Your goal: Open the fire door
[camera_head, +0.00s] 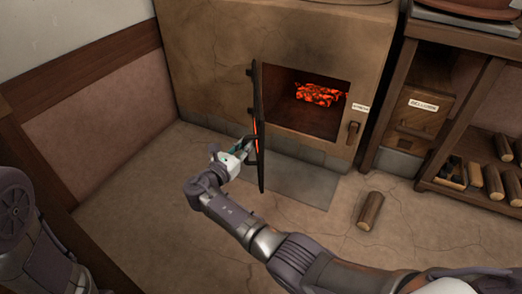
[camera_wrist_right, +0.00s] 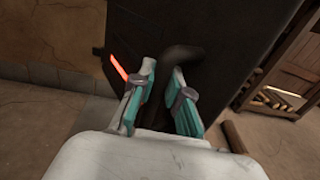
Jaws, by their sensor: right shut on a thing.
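The fire door (camera_head: 259,110) is a dark plate hinged at the left of the firebox opening (camera_head: 315,97). It stands swung out, seen nearly edge-on in the head view, and the glowing coals (camera_head: 319,94) show inside. My right gripper (camera_head: 246,144) is at the door's lower part. In the right wrist view my right gripper (camera_wrist_right: 164,95) is shut on the dark curved door handle (camera_wrist_right: 180,54), with the door's dark face (camera_wrist_right: 225,40) behind it. Part of the handle is hidden between the fingers. My left gripper is out of view.
A log (camera_head: 370,211) lies on the floor to the right of the door. A wooden shelf unit (camera_head: 462,110) with several logs stands at the right. A latch (camera_head: 352,131) is on the oven front. The floor left of the door is clear.

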